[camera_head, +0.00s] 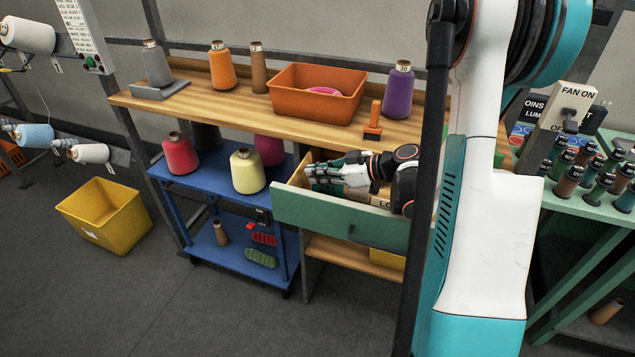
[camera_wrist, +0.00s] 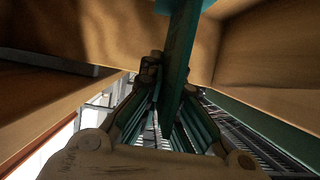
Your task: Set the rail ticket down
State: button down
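My gripper (camera_head: 325,174) is inside the open drawer (camera_head: 340,219) with the green front, under the wooden bench top. In the wrist view, my gripper (camera_wrist: 171,85) has a thin teal strip (camera_wrist: 177,55) between its fingertips; I take it for the rail ticket, seen nearly edge-on. The fingers look closed on it. It reaches away from the fingers, with a brighter teal part at its far end. No print on it can be read. In the head view I cannot separate the ticket from the fingers. Wooden walls surround the gripper in the wrist view.
The bench top (camera_head: 205,104) above holds cones of thread, an orange bin (camera_head: 317,93) and an orange-handled tool (camera_head: 374,121). A blue cart (camera_head: 221,178) with cones stands left of the drawer. A green table (camera_head: 597,207) with small spools is at the right.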

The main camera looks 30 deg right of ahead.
jog(key=shift+f, duration=0.95)
jog(key=shift+f+b, duration=0.2)
jog(key=shift+b, duration=0.15)
jog(key=c, duration=1.8)
grip_release()
jog(key=shift+r, duration=0.15)
jog(key=shift+r+p, duration=0.15)
jog(key=shift+p, duration=0.15)
jog(key=p+v, duration=0.2)
jog(key=v, duration=1)
jog(key=shift+p, duration=0.4)
